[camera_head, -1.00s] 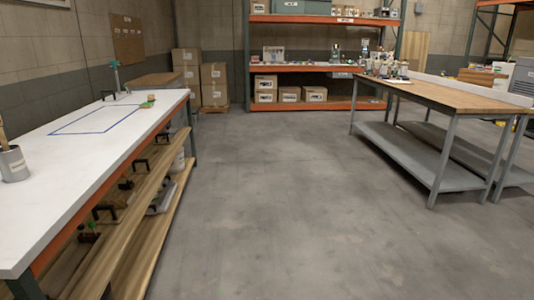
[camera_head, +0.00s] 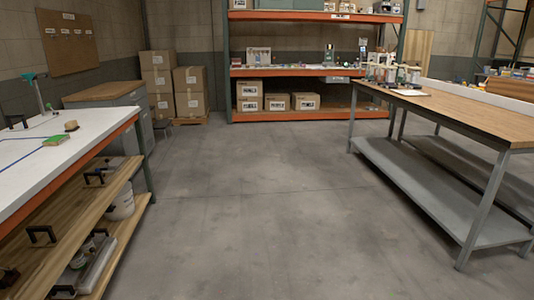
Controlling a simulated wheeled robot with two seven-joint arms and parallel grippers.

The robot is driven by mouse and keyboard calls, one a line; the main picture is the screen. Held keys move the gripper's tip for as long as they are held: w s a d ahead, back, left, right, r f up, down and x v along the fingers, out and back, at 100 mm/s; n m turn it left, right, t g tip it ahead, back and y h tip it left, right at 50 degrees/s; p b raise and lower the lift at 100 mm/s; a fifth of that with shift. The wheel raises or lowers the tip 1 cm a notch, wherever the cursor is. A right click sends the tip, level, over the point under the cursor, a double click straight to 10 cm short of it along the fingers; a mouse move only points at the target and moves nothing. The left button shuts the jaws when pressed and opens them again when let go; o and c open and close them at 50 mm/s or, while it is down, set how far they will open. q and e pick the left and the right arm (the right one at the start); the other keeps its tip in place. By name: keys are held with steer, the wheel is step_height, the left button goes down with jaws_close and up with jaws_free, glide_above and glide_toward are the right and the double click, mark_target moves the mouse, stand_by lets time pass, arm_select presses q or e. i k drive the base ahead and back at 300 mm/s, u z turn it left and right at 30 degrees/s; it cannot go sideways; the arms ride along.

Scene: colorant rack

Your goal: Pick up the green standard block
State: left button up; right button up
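A small green block-like item (camera_head: 55,140) lies on the white-topped bench (camera_head: 95,118) at the left, close to its orange front edge. It is too small to tell whether it is the green standard block. A small tan item (camera_head: 71,125) is just behind it. Neither of my grippers is in view.
Open grey floor (camera_head: 250,200) runs ahead between the bench and a wood-topped table (camera_head: 460,108) at the right. Lower wooden shelves (camera_head: 70,225) hold a white bucket (camera_head: 121,204). Cardboard boxes (camera_head: 158,80) and an orange rack (camera_head: 300,71) stand at the back.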

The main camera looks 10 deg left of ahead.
mark_target(56, 140)
steer(key=u, duration=0.2)
steer(key=i, duration=2.35)
steer(key=u, duration=1.6)
steer(key=i, duration=1.25)
steer(key=u, duration=1.5)
steer(key=i, duration=0.45)
steer(key=u, duration=0.15)
